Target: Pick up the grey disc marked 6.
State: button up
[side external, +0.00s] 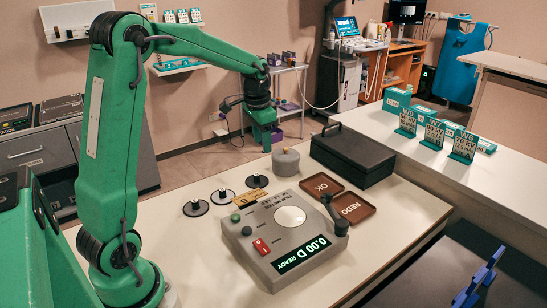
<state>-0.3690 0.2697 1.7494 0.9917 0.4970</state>
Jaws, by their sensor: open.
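Three small discs with raised centre pegs lie in a row on the white table: a near one (190,211), a middle one (217,200) and a far one (251,185). They look dark to grey, and no number can be read on any of them, so I cannot tell which is marked 6. A grey round block with a knob (286,166) stands beyond them. My gripper (266,144) hangs above the table's far edge, behind the far disc and left of the grey block. It is open and holds nothing visible.
A grey meter (245,250) reading 0.00 D READY stands right of the discs. Brown trays marked OK (313,196) and REDO (361,217) and a black case (352,155) lie behind it. The table's near left is clear.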

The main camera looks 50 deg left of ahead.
jog(key=g, duration=0.1)
send_over(257, 174)
jog(key=shift+m+h, duration=0.3)
notch_tip(257, 174, down, 10)
jog(key=shift+s+r, duration=0.1)
jog(key=shift+s, duration=0.05)
jog(key=shift+f, duration=3.9)
grip_shut()
